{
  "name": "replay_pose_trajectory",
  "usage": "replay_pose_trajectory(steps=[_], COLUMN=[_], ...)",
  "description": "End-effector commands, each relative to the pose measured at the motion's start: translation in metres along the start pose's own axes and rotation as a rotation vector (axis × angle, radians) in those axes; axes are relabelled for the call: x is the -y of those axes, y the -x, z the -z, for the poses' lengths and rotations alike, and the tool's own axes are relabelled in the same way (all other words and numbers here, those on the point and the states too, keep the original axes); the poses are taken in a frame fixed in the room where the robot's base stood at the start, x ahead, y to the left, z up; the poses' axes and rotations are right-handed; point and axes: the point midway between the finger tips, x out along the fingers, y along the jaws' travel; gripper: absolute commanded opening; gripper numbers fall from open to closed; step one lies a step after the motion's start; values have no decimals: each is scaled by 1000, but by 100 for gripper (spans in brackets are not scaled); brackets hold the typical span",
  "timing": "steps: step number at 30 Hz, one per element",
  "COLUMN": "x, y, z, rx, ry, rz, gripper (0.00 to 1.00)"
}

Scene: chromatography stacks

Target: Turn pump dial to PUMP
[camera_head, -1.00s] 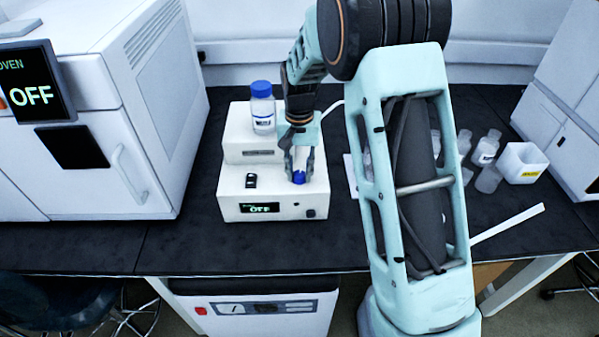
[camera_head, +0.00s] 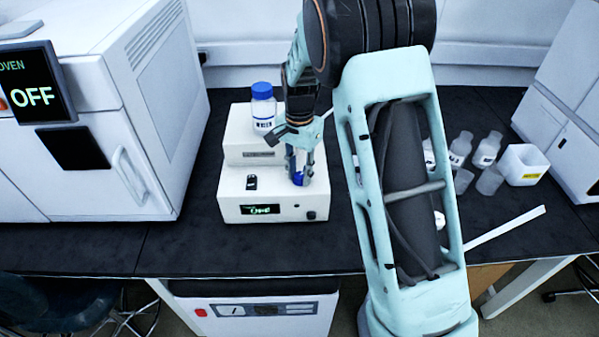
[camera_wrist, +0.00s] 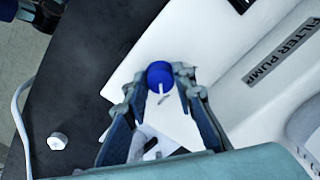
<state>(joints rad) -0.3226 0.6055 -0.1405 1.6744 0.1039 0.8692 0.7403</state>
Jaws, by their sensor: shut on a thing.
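The filter pump (camera_head: 240,190) is a white stepped box on the black bench in the head view, with a small dark front display (camera_head: 260,209) whose green text is too blurred to read. The blue dial (camera_wrist: 160,75) with a white pointer line sits on the pump's top face in the wrist view. It shows partly in the head view (camera_head: 298,179), between the fingers. My gripper (camera_head: 299,178) points down at the dial and is shut on it, with one finger on each side. In the wrist view the gripper (camera_wrist: 158,85) frames the dial between its fingertips.
A blue-capped bottle (camera_head: 263,108) stands on the pump's upper step, close to my wrist. A black rocker switch (camera_head: 251,182) is left of the dial. The oven (camera_head: 100,130) is at left. Several bottles and a white container (camera_head: 522,164) stand right.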

Motion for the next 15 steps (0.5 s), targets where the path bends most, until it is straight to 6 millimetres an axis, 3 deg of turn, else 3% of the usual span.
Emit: replay_pose_trajectory(steps=[8, 9, 13, 15], x=[1, 1, 0, 0], y=[1, 1, 1, 0], z=[0, 0, 0, 0], rx=[-1, -1, 0, 0], ry=[-3, -3, -2, -2], rz=[2, 2, 2, 2], gripper=[0, 28, 42, 42])
